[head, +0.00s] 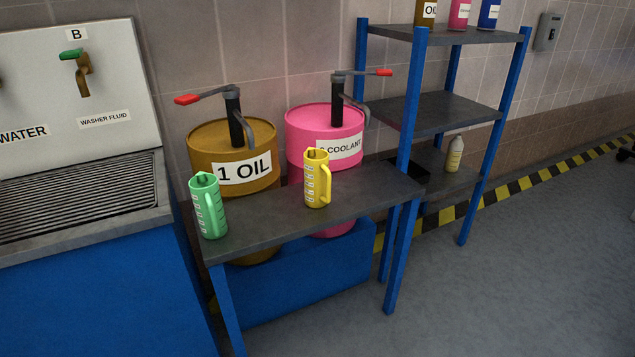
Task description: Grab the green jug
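The green jug (209,207) stands upright on the left end of a grey-topped bench (268,225) in the head view. It is a tall measuring jug with pale markings on its side. Nothing is touching it. Neither of my grippers shows in the head view.
A yellow jug (316,178) stands further right on the bench. Behind are a brown oil drum (223,143) and a pink coolant drum (312,123) with pumps. A sink unit (85,220) is at left, a blue-framed shelf (437,110) at right. Floor (500,290) at right is clear.

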